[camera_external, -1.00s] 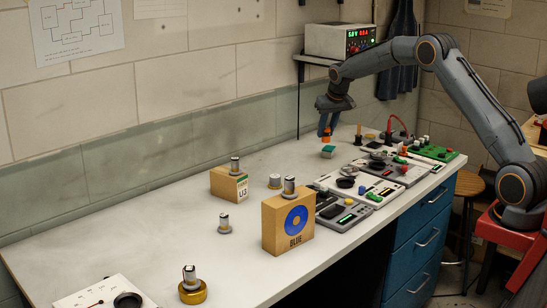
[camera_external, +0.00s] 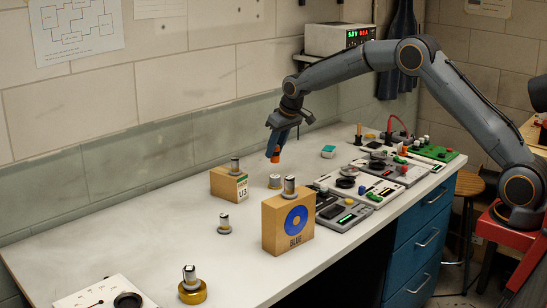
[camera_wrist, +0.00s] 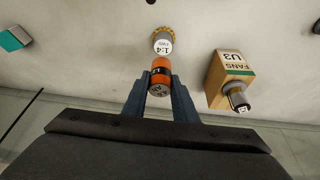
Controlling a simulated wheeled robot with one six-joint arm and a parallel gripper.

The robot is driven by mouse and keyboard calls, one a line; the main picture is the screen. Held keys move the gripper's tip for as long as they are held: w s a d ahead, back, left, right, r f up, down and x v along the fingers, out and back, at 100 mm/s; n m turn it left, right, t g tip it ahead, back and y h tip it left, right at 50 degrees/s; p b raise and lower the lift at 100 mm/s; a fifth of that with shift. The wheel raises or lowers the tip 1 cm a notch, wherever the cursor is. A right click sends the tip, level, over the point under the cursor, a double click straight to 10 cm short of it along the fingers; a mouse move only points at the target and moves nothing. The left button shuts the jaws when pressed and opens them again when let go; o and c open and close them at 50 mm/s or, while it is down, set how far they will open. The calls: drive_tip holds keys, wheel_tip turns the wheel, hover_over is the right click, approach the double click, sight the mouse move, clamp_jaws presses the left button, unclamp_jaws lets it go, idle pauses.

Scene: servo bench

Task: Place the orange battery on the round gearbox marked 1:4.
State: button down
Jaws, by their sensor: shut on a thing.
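The orange battery (camera_wrist: 161,72) is held between the two fingers of my gripper (camera_wrist: 160,95) in the wrist view. In the external view the orange battery (camera_external: 276,155) hangs below my gripper (camera_external: 279,143), above the bench. The round gearbox marked 1:4 (camera_wrist: 163,43) shows just beyond the battery in the wrist view, with its white marked top facing the camera and a gold rim. In the external view a round gearbox (camera_external: 275,181) stands on the bench below the battery, with a visible gap. Its marking cannot be read there.
A cardboard box marked U3 (camera_external: 228,184) stands left of the gearbox, with a silver motor on top. A box marked BLUE (camera_external: 287,225) also bears one. A teal block (camera_external: 328,152) lies to the right. Consoles (camera_external: 345,210) line the bench's right front.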

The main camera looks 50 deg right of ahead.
sight(275, 160)
drive_tip(key=shift+f+p, duration=0.7)
drive_tip(key=shift+f, duration=1.8)
drive_tip(key=shift+f, duration=0.15)
drive_tip(key=c, duration=1.4)
unclamp_jaws()
drive_tip(key=shift+c, duration=0.2)
drive_tip(key=shift+r, duration=0.35)
drive_tip(key=b+v, duration=0.4)
drive_tip(key=v, duration=0.8)
drive_tip(key=s+d+f+g, duration=0.1)
drive_tip(key=s+f, duration=0.3)
drive_tip(key=s, duration=1.1)
drive_tip(key=s+d+f+g, duration=0.1)
drive_tip(key=s+f, duration=0.4)
drive_tip(key=s, duration=0.9)
drive_tip(key=s+d+f+g, duration=0.1)
drive_tip(key=s+f, duration=0.3)
drive_tip(key=s, duration=1.1)
drive_tip(key=shift+s+d+f+g+p, duration=0.3)
drive_tip(key=shift+d+g, duration=0.1)
drive_tip(key=shift+d, duration=0.1)
